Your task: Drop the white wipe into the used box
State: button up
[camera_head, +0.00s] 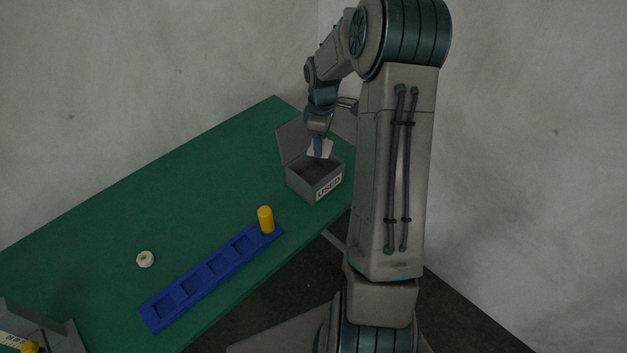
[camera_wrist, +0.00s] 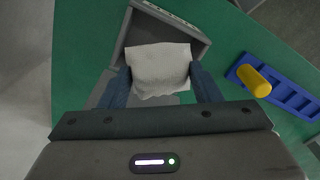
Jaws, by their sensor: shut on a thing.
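The white wipe (camera_wrist: 158,68) is held between the two fingers of my gripper (camera_wrist: 163,84) in the wrist view. In the head view my gripper (camera_head: 320,148) hangs over the grey used box (camera_head: 316,188), with the wipe (camera_head: 327,149) showing beside the fingers. The box's lid stands open at the back left and its front carries a "USED" label. In the wrist view the box (camera_wrist: 196,45) lies below the wipe, which hides part of its opening. The wipe appears to be above the box; the exact height cannot be told.
A blue slotted tray (camera_head: 190,290) lies on the green table (camera_head: 100,225), with a yellow cylinder (camera_head: 265,219) at its far end. A small white round thing (camera_head: 145,259) lies left of the tray. A grey box-like object (camera_head: 40,325) is at the lower left.

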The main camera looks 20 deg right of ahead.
notch_tip(320, 180, down, 3)
jog(key=shift+f+b, duration=0.2)
jog(key=shift+b, duration=0.65)
jog(key=o, duration=1)
jog(key=shift+c, duration=0.2)
notch_tip(320, 180, up, 14)
jog(key=b, duration=0.1)
jog(key=shift+b, duration=0.3)
